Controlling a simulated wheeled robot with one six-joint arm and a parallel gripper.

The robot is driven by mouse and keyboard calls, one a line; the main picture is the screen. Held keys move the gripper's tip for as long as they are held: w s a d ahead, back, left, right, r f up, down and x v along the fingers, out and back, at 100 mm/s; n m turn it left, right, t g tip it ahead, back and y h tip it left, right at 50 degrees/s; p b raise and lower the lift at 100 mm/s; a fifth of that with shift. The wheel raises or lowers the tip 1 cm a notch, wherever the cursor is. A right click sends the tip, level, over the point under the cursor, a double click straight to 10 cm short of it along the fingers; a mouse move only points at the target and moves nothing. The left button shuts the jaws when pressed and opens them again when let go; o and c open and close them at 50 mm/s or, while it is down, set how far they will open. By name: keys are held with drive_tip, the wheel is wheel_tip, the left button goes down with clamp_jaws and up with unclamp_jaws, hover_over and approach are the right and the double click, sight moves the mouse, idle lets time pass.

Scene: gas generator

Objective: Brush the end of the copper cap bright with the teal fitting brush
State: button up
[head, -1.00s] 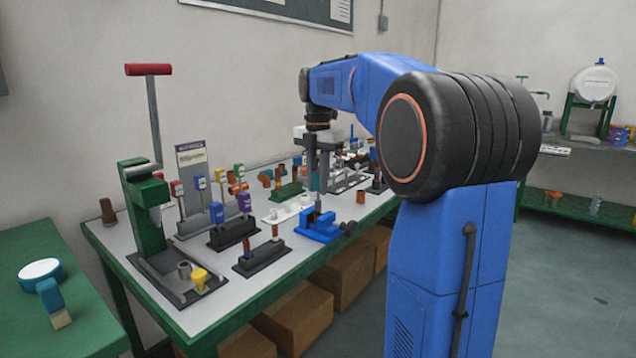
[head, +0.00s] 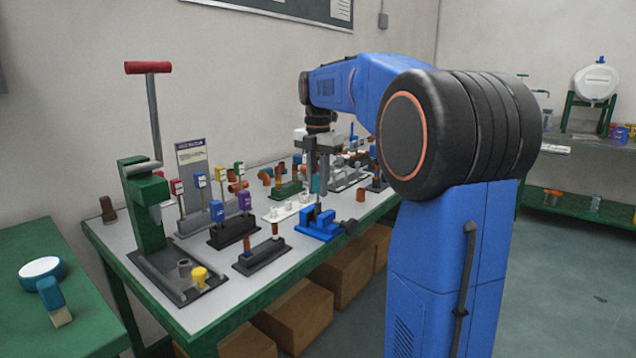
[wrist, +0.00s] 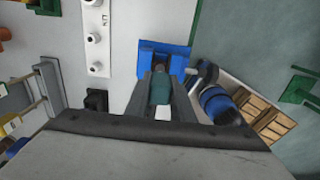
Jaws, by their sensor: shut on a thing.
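The teal fitting brush (wrist: 160,90) stands between the two fingers of my gripper (wrist: 161,95) in the wrist view, and the gripper is shut on it. In the head view my gripper (head: 321,180) points straight down over the blue vise (head: 320,230), which also shows just beyond the fingers in the wrist view (wrist: 178,62). The fingers and brush hide most of what is in the vise jaws. I cannot make out the copper cap there, or whether the brush touches it.
A white rack (head: 288,210) and a dark block with upright copper pieces (head: 262,258) stand left of the vise. A green press (head: 148,215) stands at the bench's near left end. Several tagged fittings and green holders crowd the back of the bench.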

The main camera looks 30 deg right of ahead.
drive_tip(key=shift+f, duration=0.9)
drive_tip(key=shift+n, duration=0.3)
drive_tip(key=n, duration=0.6)
drive_tip(key=m, duration=0.6)
drive_tip(key=shift+m, duration=0.4)
drive_tip(key=m, duration=0.6)
drive_tip(key=shift+m, duration=0.4)
drive_tip(key=shift+n, duration=3.5)
drive_tip(key=shift+f, duration=0.1)
